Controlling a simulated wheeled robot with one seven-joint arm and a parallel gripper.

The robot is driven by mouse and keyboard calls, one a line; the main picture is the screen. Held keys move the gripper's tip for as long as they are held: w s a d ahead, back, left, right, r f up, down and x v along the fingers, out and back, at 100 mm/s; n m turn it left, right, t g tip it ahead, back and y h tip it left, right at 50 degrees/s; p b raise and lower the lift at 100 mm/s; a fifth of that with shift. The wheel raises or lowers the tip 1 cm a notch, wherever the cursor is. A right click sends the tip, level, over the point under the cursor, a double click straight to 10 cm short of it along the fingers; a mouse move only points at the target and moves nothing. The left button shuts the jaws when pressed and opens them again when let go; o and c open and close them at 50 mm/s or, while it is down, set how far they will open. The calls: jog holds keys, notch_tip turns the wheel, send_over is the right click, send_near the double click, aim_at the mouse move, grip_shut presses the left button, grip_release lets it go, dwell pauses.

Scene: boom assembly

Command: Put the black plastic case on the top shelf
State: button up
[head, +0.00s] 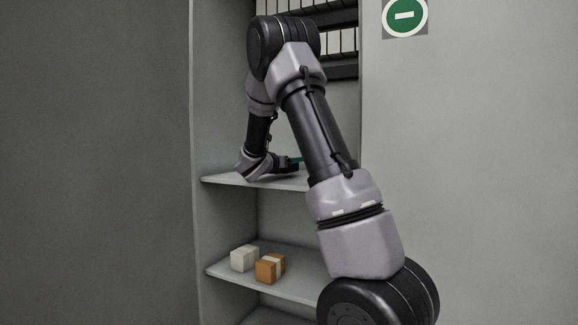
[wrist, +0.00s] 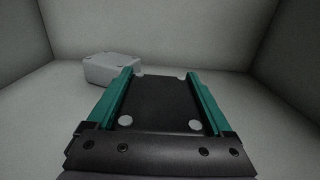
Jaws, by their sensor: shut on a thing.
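The black plastic case (wrist: 160,102) is a flat dark block with pale round spots at its corners. In the wrist view it lies between the two green fingers of my gripper (wrist: 162,98), which is shut on it. The case is hidden by my arm in that view. I cannot tell whether the case touches the shelf.
A light grey box (wrist: 101,69) stands behind and left of the case in the wrist view. The lower shelf holds a white box (head: 243,258) and an orange box (head: 268,269). Cabinet walls close in on both sides. Rows of binders (head: 338,41) stand higher up.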

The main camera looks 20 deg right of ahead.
jog(key=shift+f, duration=0.8)
jog(key=shift+f, duration=0.1)
jog(key=o, duration=1.3)
jog(key=shift+o, duration=0.2)
jog(key=shift+s+a, duration=0.1)
jog(key=v, duration=1.1)
jog(key=shift+s+a, duration=0.25)
jog(key=shift+a, duration=0.05)
jog(key=shift+a, duration=0.1)
